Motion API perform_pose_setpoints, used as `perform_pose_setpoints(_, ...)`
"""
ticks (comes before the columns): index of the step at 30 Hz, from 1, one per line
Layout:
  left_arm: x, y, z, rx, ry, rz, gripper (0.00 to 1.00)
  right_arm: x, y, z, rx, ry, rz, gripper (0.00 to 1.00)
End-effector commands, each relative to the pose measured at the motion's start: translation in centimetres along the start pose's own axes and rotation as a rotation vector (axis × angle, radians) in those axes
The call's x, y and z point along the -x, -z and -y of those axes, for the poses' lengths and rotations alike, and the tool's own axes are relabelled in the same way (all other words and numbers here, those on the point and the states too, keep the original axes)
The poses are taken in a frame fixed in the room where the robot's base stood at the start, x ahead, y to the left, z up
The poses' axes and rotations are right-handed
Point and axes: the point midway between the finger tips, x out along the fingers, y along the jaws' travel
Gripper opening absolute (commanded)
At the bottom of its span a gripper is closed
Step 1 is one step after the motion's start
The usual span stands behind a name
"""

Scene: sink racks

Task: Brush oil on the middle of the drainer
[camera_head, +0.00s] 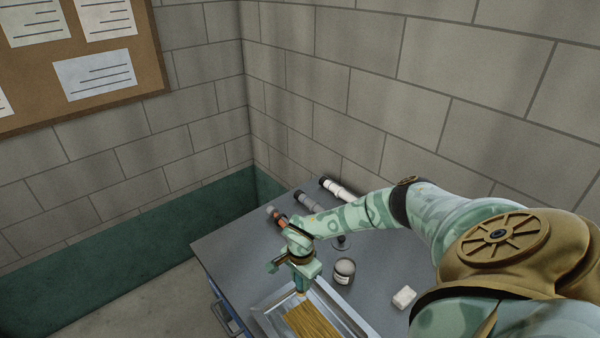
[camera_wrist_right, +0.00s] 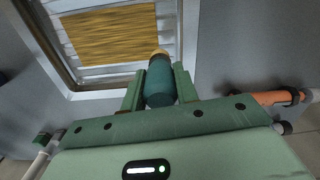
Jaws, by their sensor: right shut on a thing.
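The drainer (camera_head: 350,313) is a metal tray with a raised rim at the front of the grey table. A streaky golden-brown rectangle (camera_head: 312,322) covers much of its middle. In the right wrist view the drainer (camera_wrist_right: 103,79) has pale slats, with the golden rectangle (camera_wrist_right: 110,33) on them. My right gripper (camera_head: 300,271) is above the drainer's far end, shut on a teal-handled brush (camera_wrist_right: 160,85). The brush points down, its yellowish end beside the golden rectangle in the wrist view. Whether the tip touches the drainer is unclear. My left gripper is not in view.
A lidded jar (camera_head: 344,269) stands right of the drainer, and a white block (camera_head: 404,297) lies farther right. A white-and-black cylinder (camera_head: 338,189), a grey one (camera_head: 308,200) and an orange one (camera_head: 280,217) lie toward the back. Block walls close off the table's back.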

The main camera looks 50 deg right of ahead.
Motion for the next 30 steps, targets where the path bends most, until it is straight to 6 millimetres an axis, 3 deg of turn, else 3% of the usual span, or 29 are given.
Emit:
perform_pose_setpoints(9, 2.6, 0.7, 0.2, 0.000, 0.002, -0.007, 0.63, 3.1, 0.5, 0.1, -0.014, 0.001, 0.000, 0.03)
perform_pose_setpoints(23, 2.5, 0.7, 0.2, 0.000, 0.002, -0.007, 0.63, 3.3, 0.3, 0.3, -0.008, 0.002, 0.001, 0.03)
perform_pose_setpoints(26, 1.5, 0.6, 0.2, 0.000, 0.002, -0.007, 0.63, 3.4, -1.1, 1.1, 0.045, 0.005, 0.002, 0.03)
perform_pose_setpoints(30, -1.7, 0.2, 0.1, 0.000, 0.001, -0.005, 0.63, 4.2, -5.5, 3.0, 0.238, 0.010, 0.004, 0.03)
